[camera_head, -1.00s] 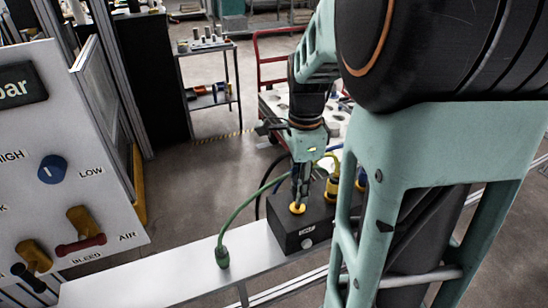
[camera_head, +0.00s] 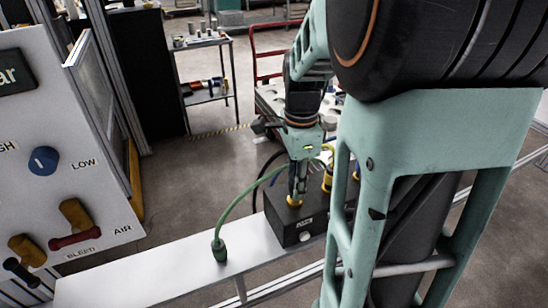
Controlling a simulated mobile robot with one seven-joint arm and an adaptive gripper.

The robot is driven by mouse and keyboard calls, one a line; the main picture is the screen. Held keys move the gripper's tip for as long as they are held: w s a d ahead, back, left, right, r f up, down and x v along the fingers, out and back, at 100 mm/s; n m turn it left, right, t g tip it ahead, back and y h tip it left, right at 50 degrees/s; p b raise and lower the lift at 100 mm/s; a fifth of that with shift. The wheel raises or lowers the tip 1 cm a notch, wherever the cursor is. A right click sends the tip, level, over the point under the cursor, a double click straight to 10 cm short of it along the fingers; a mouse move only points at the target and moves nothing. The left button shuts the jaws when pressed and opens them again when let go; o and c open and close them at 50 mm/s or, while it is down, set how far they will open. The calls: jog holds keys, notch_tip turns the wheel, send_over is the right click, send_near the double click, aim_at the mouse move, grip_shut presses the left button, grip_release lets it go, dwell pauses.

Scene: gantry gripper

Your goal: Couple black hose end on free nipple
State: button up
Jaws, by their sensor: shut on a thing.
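A black block (camera_head: 290,225) with yellow-collared nipples stands on the pale bench rail. My gripper (camera_head: 297,190) points down over the block's left part, just above a yellow collar (camera_head: 294,201). It is shut on what looks like the black hose end; the fingers hide most of it. I cannot tell whether it is seated on the nipple. A black hose (camera_head: 255,185) arcs down behind the block on the left. A second yellow fitting (camera_head: 328,182) stands right of my gripper, partly behind my arm.
A valve panel (camera_head: 60,180) stands at left. My own arm hides the right side. The rail's left stretch is clear.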

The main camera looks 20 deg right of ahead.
jog(key=shift+f+b, duration=0.35)
jog(key=shift+f, duration=0.35)
jog(key=o, duration=1.2)
jog(key=shift+c, duration=0.2)
notch_tip(320, 180, up, 12)
jog(key=shift+r, duration=0.1)
jog(key=shift+s, duration=0.1)
